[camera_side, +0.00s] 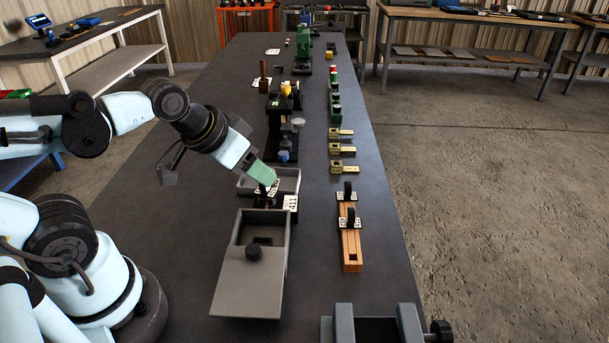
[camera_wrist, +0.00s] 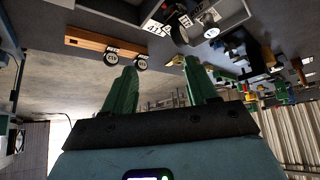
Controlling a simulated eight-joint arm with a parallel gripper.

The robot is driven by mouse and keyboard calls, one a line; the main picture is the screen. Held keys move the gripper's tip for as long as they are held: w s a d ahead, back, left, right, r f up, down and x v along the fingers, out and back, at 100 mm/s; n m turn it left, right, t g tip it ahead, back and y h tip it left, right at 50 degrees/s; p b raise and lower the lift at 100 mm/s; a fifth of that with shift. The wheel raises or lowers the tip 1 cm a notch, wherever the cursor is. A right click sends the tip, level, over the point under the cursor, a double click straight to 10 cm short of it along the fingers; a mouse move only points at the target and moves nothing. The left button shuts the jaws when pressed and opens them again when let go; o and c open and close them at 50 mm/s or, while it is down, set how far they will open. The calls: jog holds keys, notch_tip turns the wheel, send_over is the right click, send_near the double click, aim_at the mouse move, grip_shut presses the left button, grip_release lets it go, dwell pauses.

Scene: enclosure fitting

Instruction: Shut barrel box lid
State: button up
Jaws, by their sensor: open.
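The grey box (camera_side: 284,234), apparently the barrel box, stands on the near middle of the table. The far part is uncovered and shows a dark square inside. My gripper (camera_side: 263,173) has green fingers and is beyond the box, low over a shallow grey tray (camera_side: 292,180). The fingers stand apart with nothing visible between them in the wrist view (camera_wrist: 162,80). In the side view they overlap a small dark part with a white plate, and contact cannot be told.
A wooden rail (camera_side: 351,246) with black parts on white plates lies right, with several brass pieces (camera_side: 342,150) beyond. A dark grey clamp-like fixture (camera_side: 343,325) is at the near edge. Bare table lies left of the box.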

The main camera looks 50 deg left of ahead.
aim_at(253, 248)
jog(key=d+m+g, duration=0.1)
jog(key=s+d+r+m+g, duration=0.1)
jog(key=d, duration=0.1)
jog(key=s+d+m+g, duration=0.1)
jog(key=d, duration=0.1)
jog(key=shift+s+r+g+h, duration=0.25)
jog(key=shift+r+g+h, duration=0.05)
jog(key=shift+r, duration=0.1)
jog(key=shift+c, duration=0.2)
jog(key=s+d+r+m+g, duration=0.3)
jog(key=s+g, duration=0.1)
jog(key=shift+d+f, duration=0.1)
jog(key=shift+f, duration=5.95)
jog(key=shift+c, duration=0.3)
grip_shut()
